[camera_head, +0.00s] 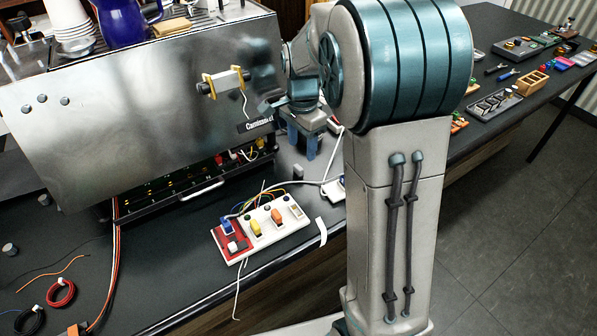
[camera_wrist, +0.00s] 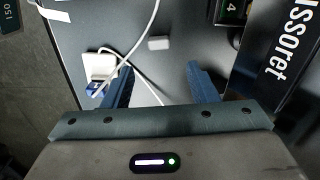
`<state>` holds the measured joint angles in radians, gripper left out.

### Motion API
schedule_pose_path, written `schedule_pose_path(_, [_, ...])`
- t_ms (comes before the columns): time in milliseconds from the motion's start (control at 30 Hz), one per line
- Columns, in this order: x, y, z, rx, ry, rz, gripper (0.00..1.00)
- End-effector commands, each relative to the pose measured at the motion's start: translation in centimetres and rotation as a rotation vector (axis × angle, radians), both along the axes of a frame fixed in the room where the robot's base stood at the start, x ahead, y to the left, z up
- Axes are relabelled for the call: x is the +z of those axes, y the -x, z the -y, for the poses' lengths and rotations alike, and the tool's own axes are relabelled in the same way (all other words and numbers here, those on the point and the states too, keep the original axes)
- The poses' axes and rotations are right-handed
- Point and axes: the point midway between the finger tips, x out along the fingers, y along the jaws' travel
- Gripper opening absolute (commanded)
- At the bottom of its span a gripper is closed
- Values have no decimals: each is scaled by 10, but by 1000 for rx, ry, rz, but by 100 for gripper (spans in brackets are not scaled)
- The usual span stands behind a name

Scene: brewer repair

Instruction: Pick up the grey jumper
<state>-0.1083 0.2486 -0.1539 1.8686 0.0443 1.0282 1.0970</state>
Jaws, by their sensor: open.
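The grey jumper (camera_head: 298,171) is a small pale grey block lying on the dark bench in front of the brewer. In the wrist view the jumper (camera_wrist: 158,43) lies beyond my fingertips, roughly centred between them and touching neither. My gripper (camera_head: 302,149) points down above the bench, just behind the jumper in the head view. Its two blue fingers are apart with nothing between them in the wrist view (camera_wrist: 158,72).
A white block with a blue part (camera_wrist: 100,68) and a white cable lie by the left finger. The brewer (camera_head: 150,105) stands at the left. A red and white switch board (camera_head: 262,228) sits nearer the bench edge. Several parts lie on the right bench.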

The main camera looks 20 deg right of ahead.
Motion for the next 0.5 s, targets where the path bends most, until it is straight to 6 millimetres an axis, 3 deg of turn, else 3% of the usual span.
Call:
schedule_pose_path(233, [-18, 2, -2, 1, 0, -3, 53])
schedule_pose_path(500, [-57, 4, -6, 1, 0, -3, 53])
